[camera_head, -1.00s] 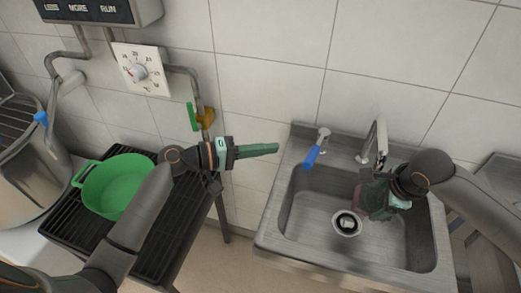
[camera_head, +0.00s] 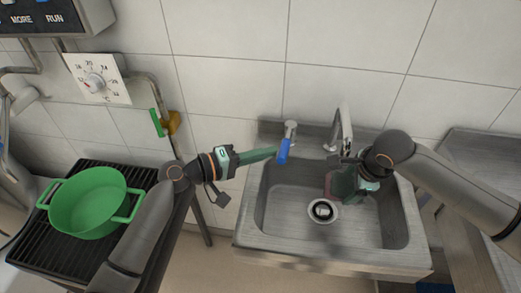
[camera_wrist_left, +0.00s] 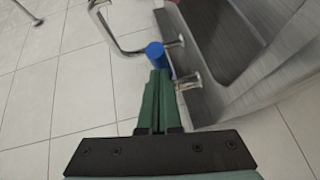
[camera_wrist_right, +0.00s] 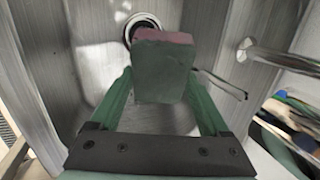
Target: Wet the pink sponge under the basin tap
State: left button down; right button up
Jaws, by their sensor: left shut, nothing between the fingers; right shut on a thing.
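The pink sponge (camera_head: 329,186) is inside the metal basin (camera_head: 255,215), below the tap spout (camera_head: 345,128). My right gripper (camera_wrist_right: 160,80) is shut on the sponge, whose pink edge and grey-green face (camera_wrist_right: 165,68) show in the right wrist view. In the head view the gripper partly hides it. The tap's blue lever (camera_head: 283,151) sits at the basin's back left. My left gripper (camera_head: 274,153) is shut and empty, its tips right beside the blue lever. The left wrist view shows the lever (camera_wrist_left: 155,50) just past the tips; I cannot tell if they touch. I see no water stream.
A green pot (camera_head: 85,205) stands on a black grate at the left. A dial (camera_head: 95,80) and a pipe with a green-handled valve (camera_head: 157,122) are on the tiled wall. The basin's drain (camera_head: 323,210) is below the sponge. A metal counter (camera_head: 485,165) lies to the right.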

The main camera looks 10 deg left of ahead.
pick_arm(q)
jog(key=shift+s+d, duration=0.3)
jog(key=shift+d, duration=0.5)
jog(key=v, duration=1.3)
jog(key=shift+w+a+r, duration=0.15)
jog(key=shift+w+a, duration=0.15)
jog(key=shift+a, duration=0.1)
